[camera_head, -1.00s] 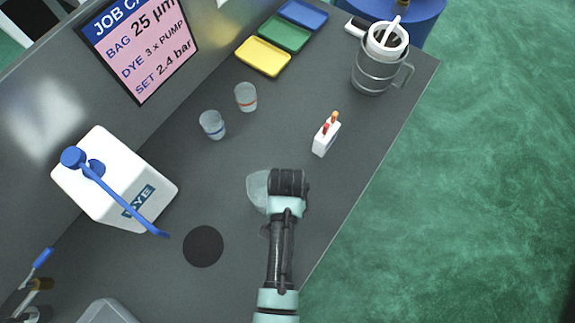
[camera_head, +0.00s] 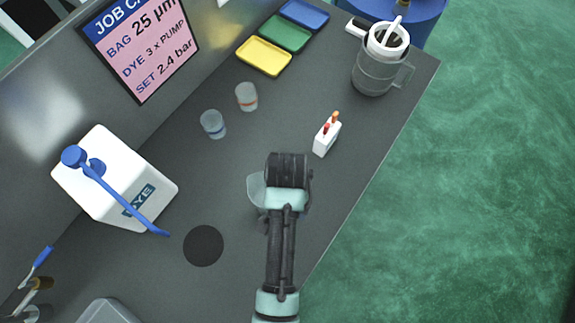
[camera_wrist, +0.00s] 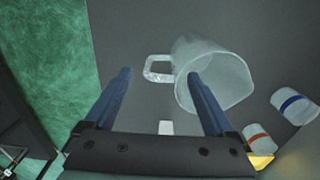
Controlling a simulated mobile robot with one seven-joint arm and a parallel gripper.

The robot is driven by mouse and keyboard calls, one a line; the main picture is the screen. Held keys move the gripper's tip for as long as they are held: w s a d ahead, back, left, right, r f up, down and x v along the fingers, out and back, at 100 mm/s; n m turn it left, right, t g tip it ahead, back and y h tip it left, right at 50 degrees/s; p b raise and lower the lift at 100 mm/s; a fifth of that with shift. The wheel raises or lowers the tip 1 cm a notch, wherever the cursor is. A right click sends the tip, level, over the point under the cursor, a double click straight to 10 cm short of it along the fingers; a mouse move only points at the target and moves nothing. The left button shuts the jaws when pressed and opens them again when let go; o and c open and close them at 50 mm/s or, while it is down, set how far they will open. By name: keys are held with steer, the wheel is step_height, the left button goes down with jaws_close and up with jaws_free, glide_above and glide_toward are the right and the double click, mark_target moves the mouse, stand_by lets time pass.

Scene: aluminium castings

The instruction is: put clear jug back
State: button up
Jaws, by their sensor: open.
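The clear jug (camera_head: 256,190) stands on the grey bench in the head view, partly hidden behind my gripper (camera_head: 288,162). In the wrist view the jug (camera_wrist: 222,72) shows its open rim, with its handle (camera_wrist: 158,69) on the left. My gripper (camera_wrist: 160,76) is open and empty. In that picture its two fingers lie on either side of the handle, the right fingertip overlapping the jug's edge. I cannot tell how far above the handle the fingers are. A flat black disc (camera_head: 203,246) lies on the bench, left of and nearer than the jug.
Two small cups (camera_head: 212,125) (camera_head: 246,97) and a white holder with red-tipped items (camera_head: 326,136) stand beyond the jug. A white DYE container (camera_head: 110,180) stands left. The bench's right edge is close.

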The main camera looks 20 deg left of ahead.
step_height(320, 180, up, 5)
steer(key=shift+r, duration=0.1)
steer(key=w+a+r+n+t+y, duration=0.1)
steer(key=w+r+t, duration=0.8)
steer(key=w+r, duration=0.9)
steer(key=w+d+r+n+t, duration=0.1)
steer(key=w+r+t, duration=0.15)
steer(key=r, duration=0.65)
steer(key=w+d+r+t, duration=0.1)
steer(key=r+t, duration=0.3)
steer(key=r, duration=0.5)
steer(key=s+d+r+t, duration=0.1)
steer(key=s+r+t, duration=0.3)
steer(key=r, duration=0.6)
steer(key=s+d+r+n+t+h, duration=0.1)
steer(key=s+r+t, duration=0.3)
steer(key=r, duration=0.7)
steer(key=s+d+r+n+t, duration=0.1)
steer(key=s+r+t, duration=0.3)
steer(key=r, duration=0.6)
steer(key=shift+s+d+r, duration=0.25)
steer(key=shift+s+d, duration=0.5)
steer(key=shift+s, duration=0.1)
steer(key=shift+f, duration=0.15)
